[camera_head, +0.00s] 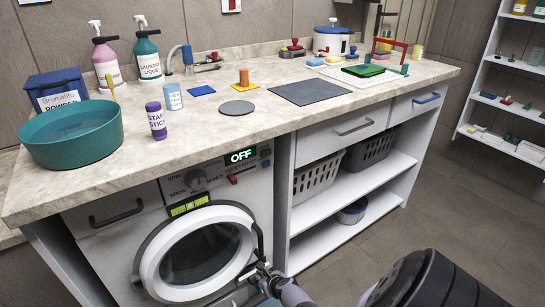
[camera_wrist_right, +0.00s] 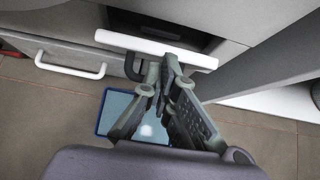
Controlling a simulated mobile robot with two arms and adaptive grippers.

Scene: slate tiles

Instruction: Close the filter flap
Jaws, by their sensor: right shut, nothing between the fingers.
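The filter flap (camera_wrist_right: 155,48) shows in the right wrist view as a white panel seen nearly edge-on at the machine's lower front. A dark opening (camera_wrist_right: 175,30) shows behind it, so the flap stands open. My right gripper (camera_wrist_right: 169,62) is shut and empty, its fingertips close to the flap's near edge; I cannot tell whether they touch. In the head view my right gripper (camera_head: 258,271) is low in front of the washing machine (camera_head: 180,195), beside its round door (camera_head: 195,255). The flap is hard to make out there. My left gripper is not in view.
A blue tray (camera_wrist_right: 103,112) lies on the floor below my right gripper. A white bar handle (camera_wrist_right: 70,68) sticks out left of the flap. Open shelves with baskets (camera_head: 318,183) stand right of the machine. The floor (camera_head: 440,210) farther right is clear.

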